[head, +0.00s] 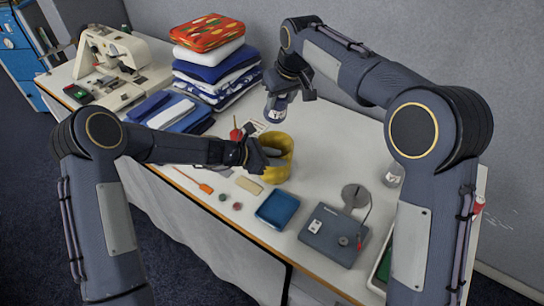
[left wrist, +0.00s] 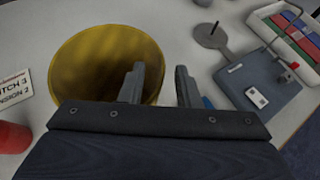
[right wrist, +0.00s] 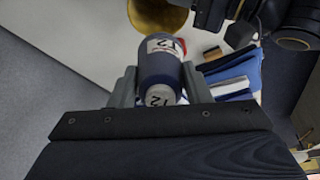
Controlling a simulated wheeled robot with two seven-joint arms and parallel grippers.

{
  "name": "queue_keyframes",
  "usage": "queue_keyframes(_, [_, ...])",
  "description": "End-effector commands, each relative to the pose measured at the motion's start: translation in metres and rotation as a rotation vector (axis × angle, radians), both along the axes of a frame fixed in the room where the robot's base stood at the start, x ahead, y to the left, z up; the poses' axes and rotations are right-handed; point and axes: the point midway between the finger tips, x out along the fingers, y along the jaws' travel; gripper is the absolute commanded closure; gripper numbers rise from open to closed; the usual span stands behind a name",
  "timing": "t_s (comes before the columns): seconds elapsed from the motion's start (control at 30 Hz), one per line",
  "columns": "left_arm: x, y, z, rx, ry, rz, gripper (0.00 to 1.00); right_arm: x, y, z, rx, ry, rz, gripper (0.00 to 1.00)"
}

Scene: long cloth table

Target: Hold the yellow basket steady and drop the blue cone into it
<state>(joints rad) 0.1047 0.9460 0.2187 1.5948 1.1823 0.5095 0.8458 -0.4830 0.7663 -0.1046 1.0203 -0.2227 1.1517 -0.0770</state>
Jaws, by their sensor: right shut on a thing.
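The yellow basket (head: 284,171) stands upright on the white table and fills the upper left of the left wrist view (left wrist: 85,62). My left gripper (left wrist: 160,78) is at its rim with jaws apart, one finger over the basket's opening and the other outside the wall. Whether the fingers touch the wall cannot be told. My right gripper (right wrist: 160,85) is shut on the blue cone (right wrist: 160,66), which has white number labels. The cone (head: 276,113) hangs in the air behind and above the basket, not over its opening.
A blue tray (head: 277,210) and a grey-blue device (head: 335,238) lie in front of and right of the basket. Stacked folded cloths (head: 215,72) and a sewing machine (head: 118,58) stand at the back left. A red object (head: 237,133) and a printed card (left wrist: 12,87) are beside the basket.

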Motion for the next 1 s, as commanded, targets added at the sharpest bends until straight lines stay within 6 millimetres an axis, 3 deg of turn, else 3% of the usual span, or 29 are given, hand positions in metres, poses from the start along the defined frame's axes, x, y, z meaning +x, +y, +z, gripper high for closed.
queue_keyframes(0.1, [0.000,0.000,0.000,0.000,0.000,0.000,0.73,0.000,0.000,0.001,0.000,-0.001,0.000,0.84])
queue_keyframes(0.33, [0.000,0.000,0.000,0.000,0.000,0.000,1.00,0.000,0.000,0.001,0.000,-0.001,0.000,0.84])
queue_keyframes(0.63, [0.000,0.001,0.000,0.001,0.000,0.000,1.00,0.000,0.000,-0.001,0.000,-0.001,0.000,0.84])
queue_keyframes(1.0, [0.000,0.001,-0.001,0.003,0.001,0.001,1.00,0.000,0.000,-0.026,0.000,0.001,-0.001,0.84])
